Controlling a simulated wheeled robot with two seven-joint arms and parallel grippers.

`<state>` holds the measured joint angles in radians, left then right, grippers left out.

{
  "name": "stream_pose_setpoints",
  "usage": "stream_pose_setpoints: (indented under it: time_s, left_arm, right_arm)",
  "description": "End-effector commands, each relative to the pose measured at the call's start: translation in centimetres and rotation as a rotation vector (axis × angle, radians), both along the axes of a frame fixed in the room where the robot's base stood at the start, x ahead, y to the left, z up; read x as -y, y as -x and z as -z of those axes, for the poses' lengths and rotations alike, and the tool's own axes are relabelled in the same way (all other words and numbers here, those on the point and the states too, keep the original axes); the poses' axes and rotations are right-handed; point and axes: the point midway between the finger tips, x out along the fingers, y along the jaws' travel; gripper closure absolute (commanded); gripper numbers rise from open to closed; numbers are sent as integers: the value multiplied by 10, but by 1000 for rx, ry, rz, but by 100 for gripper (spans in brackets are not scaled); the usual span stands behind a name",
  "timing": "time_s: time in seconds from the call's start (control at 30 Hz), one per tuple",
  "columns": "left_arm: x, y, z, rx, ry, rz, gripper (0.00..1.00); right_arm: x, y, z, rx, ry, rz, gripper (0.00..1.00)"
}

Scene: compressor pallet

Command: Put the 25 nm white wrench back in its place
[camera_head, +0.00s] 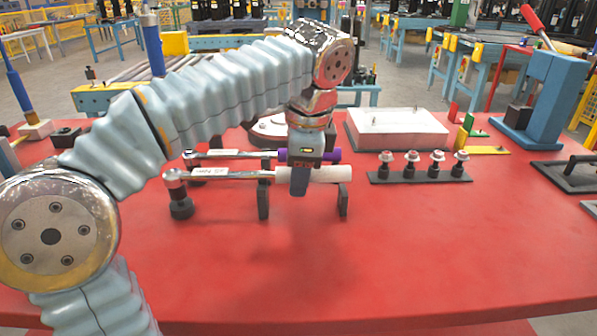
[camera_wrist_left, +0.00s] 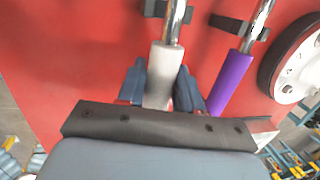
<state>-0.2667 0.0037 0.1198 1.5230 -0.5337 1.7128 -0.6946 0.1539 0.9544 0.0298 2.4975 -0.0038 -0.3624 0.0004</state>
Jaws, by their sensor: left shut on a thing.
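The white wrench, with a white handle (camera_head: 330,174), a silver shaft and a small white label, lies level across two black holders (camera_head: 263,200) on the red table. Its head (camera_head: 175,178) is at the left, above a black round stand (camera_head: 181,206). I cannot tell whether it rests fully in the holders. My left gripper (camera_head: 303,180) comes from above and is shut on the white handle. In the left wrist view, the white handle (camera_wrist_left: 161,75) is between the fingers. The right gripper is not in view.
A purple-handled wrench (camera_head: 333,155) lies parallel just behind. A white block (camera_head: 398,125) and a blue press (camera_head: 556,95) are further back. The front of the red table (camera_head: 400,260) is clear.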

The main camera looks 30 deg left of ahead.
Motion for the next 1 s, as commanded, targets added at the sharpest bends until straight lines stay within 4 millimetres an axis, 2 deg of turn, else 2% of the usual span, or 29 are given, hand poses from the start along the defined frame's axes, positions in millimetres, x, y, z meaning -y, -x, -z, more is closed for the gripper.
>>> stream_pose_setpoints:
  time_s: [0.87,0.9,1.0]
  left_arm:
    - [0,0,17,2,0,-1,100]
    - [0,0,17,2,0,-1,60]
    - [0,0,17,2,0,-1,45]
  right_arm:
    - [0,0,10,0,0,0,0]
    - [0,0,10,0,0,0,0]
    - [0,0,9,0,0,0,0]
